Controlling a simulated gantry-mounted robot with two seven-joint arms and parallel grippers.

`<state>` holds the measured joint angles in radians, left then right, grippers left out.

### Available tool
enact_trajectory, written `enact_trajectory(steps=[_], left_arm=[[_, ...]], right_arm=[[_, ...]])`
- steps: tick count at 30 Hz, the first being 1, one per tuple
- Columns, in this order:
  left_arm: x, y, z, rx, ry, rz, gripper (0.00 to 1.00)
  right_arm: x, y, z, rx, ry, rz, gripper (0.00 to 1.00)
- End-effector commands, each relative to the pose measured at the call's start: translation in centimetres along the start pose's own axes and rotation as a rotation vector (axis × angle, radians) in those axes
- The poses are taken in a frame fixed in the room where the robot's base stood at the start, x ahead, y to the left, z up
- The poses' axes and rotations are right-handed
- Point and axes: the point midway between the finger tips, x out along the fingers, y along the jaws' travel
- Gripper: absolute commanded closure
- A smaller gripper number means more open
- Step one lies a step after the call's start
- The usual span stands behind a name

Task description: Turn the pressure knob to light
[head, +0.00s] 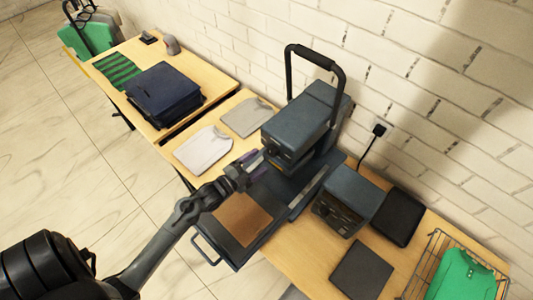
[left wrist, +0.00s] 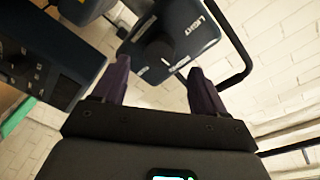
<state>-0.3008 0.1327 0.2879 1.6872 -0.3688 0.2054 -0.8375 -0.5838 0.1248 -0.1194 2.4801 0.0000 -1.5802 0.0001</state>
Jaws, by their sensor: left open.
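The dark blue-grey heat press (head: 300,122) stands on the table against the wall, with a tall black handle. In the left wrist view a black pressure knob (left wrist: 154,58) sits on the press's panel, beside the printed word LIGHT (left wrist: 190,28). My left gripper (head: 250,162) is at the front of the press head. Its purple fingertips are apart, one on either side of the knob in the left wrist view (left wrist: 158,68). I cannot tell whether they touch it. In the head view the knob is hidden or too small to make out. My right gripper is not in view.
A control box (head: 345,202) stands right of the press, and its panel also fills the left of the wrist view (left wrist: 40,60). Folded shirts (head: 203,150) lie left of the press. A wire basket (head: 440,245) with green cloth is at the right.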

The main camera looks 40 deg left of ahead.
Motion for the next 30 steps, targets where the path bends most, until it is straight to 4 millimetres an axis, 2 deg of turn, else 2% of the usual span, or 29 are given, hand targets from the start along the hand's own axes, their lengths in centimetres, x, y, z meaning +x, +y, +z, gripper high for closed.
enact_trajectory(steps=[3,9,15,23,25,30], left_arm=[[2.0,-0.2,-0.1,0.000,0.000,-0.002,0.28],[4.3,-0.1,0.0,0.000,-0.001,-0.001,0.28],[5.2,0.0,0.0,0.000,-0.001,0.000,0.28],[5.3,0.1,0.0,0.000,-0.001,0.001,0.28],[5.3,0.0,0.0,0.000,-0.001,0.001,0.34],[5.3,0.0,0.0,0.000,-0.001,0.000,0.60]], right_arm=[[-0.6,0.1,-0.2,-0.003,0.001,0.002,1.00],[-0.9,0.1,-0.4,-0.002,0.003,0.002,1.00],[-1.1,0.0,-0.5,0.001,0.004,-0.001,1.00],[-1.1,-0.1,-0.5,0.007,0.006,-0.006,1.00],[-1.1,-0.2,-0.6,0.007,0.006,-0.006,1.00],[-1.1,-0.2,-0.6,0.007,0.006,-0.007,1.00]])
